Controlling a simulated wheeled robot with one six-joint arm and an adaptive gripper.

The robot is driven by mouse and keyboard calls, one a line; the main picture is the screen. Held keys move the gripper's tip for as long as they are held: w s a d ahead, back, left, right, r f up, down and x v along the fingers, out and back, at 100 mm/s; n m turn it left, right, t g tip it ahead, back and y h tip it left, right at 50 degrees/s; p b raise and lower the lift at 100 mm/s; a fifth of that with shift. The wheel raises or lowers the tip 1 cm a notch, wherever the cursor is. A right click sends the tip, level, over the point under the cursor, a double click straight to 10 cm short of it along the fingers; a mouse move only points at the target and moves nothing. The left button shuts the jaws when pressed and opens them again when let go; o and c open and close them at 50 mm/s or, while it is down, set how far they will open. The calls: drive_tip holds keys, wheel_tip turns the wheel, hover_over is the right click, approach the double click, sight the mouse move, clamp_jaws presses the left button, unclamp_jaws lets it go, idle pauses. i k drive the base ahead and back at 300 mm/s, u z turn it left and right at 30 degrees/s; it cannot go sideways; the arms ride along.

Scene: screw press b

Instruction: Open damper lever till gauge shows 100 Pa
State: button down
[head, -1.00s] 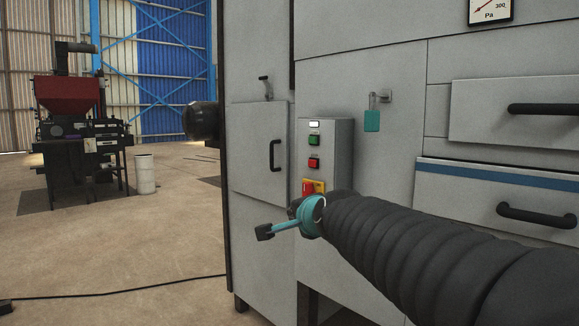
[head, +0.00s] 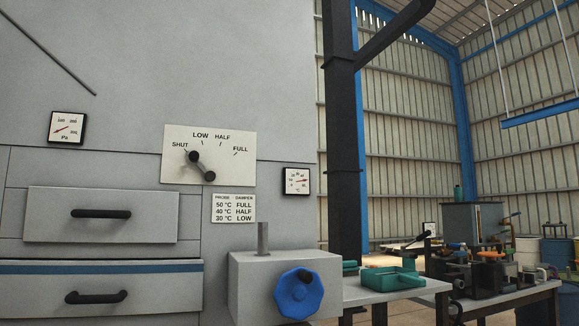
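The damper lever (head: 201,167) is a short dark bar with round black knobs at both ends. It sits on a pale plate (head: 238,174) marked SHUT, LOW, HALF and FULL. It slants up and left, its upper end near the SHUT mark. The Pa gauge (head: 67,128) is a small square dial left of the plate. My gripper is not in view, and nothing touches the lever.
A °C gauge (head: 296,181) and a PROBE/DAMPER chart (head: 234,208) are beside the plate. A blue handwheel (head: 297,292) on a grey box (head: 242,287) juts out below. Drawers with black handles (head: 101,213) are at left. A dark post (head: 342,130) and cluttered benches (head: 404,292) stand right.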

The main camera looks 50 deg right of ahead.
sight(194, 154)
drive_tip(key=z, duration=0.15)
drive_tip(key=k, duration=0.25)
drive_tip(key=z, duration=0.35)
drive_tip(key=i, duration=0.8)
drive_tip(key=z, duration=0.6)
